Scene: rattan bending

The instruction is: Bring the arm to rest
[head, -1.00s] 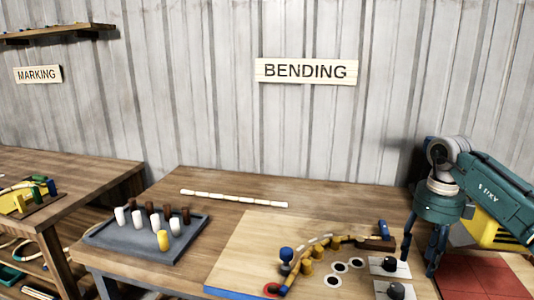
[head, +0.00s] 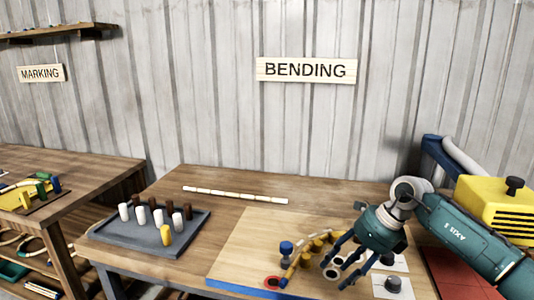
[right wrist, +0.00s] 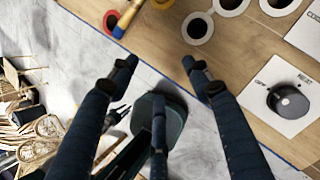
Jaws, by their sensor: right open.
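My right gripper (head: 342,282) is open and empty. In the head view it hangs above the front of the bending board (head: 245,250), in front of the pegs and the row of ringed holes. In the right wrist view its spread fingers (right wrist: 165,75) are over the board's blue front edge and the floor, with nothing between them. My left gripper is not in view.
A grey tray (head: 115,247) with white, brown and yellow pegs stands left on the bench. A straight segmented strip (head: 235,195) lies at the back. A yellow machine (head: 492,208) and red mat (head: 455,275) are right. A black knob (right wrist: 288,101) sits on a white card.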

